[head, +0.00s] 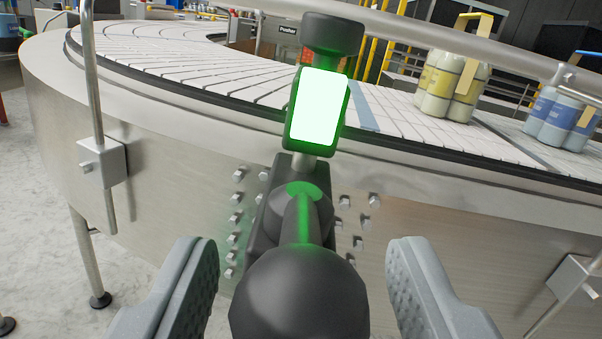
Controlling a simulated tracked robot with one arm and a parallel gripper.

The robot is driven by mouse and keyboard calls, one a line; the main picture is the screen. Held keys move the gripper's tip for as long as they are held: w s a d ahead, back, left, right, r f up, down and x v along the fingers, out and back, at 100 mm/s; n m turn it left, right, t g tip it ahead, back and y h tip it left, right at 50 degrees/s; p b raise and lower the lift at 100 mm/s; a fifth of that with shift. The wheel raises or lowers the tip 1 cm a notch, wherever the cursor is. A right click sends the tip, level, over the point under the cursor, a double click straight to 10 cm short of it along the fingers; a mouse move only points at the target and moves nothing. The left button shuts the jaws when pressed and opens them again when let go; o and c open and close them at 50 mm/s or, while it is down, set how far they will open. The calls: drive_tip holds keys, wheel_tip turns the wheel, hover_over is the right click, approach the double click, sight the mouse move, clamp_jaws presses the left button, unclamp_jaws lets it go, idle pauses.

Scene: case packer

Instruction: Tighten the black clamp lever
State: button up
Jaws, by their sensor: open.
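The black clamp lever (303,222) is mounted on the steel side of the curved conveyor, in the middle of the head view. Its round black knob (298,295) points toward me at the bottom centre. A black clamp block (266,205) sits behind it, and a green-glowing unit with a bright white face (318,106) stands above it. My gripper (306,275) is open, with one grey finger on each side of the knob. Both fingers show a gap to the knob. The knob hides the lower part of the clamp.
The curved conveyor (150,55) carries yellow bottles (447,85) and blue bottles (562,118) at right. A guard rail (440,38) crosses above it. Rail brackets stick out at left (101,163) and right (574,280). Hex bolts flank the clamp. The floor at left is mostly clear.

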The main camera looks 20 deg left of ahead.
drive_tip(key=shift+x, duration=1.3)
drive_tip(key=shift+c, duration=0.3)
clamp_jaws()
drive_tip(key=shift+d+f+h, duration=0.1)
drive_tip(key=shift+d+h, duration=0.05)
drive_tip(key=shift+h, duration=0.15)
